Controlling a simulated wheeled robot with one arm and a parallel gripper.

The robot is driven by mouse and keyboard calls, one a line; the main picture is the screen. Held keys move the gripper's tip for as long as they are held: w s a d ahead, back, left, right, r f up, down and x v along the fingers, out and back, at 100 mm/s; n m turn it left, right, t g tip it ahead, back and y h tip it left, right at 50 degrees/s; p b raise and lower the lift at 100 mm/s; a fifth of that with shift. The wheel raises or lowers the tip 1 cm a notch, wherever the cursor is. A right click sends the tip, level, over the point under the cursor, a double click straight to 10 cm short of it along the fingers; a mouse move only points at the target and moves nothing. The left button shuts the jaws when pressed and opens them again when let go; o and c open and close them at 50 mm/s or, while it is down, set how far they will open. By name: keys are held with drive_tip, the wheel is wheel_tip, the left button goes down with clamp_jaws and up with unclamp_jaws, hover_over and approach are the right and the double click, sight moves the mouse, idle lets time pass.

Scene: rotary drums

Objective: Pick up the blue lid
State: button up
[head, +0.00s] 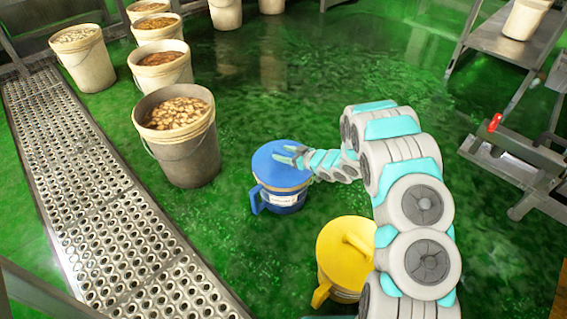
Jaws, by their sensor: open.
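The blue lid (268,169) sits on top of a blue container (284,200) with a side handle and a white label, standing on the green floor near the middle of the head view. My gripper (287,154) is open at the lid's upper right part, with its fingers over or close to the lid's top. I cannot tell whether the fingers touch the lid. My arm reaches in from the lower right, and its end hides a little of the lid's right side.
A yellow container (341,256) stands in front, close to my arm. A bucket full of brown pieces (177,145) stands left of the blue container, with several more behind. A perforated metal walkway (95,190) runs along the left. Metal racks (500,40) stand at right.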

drive_tip(key=shift+w+a+f, duration=0.15)
drive_tip(key=shift+a, duration=0.05)
clamp_jaws()
idle(0.4)
idle(0.9)
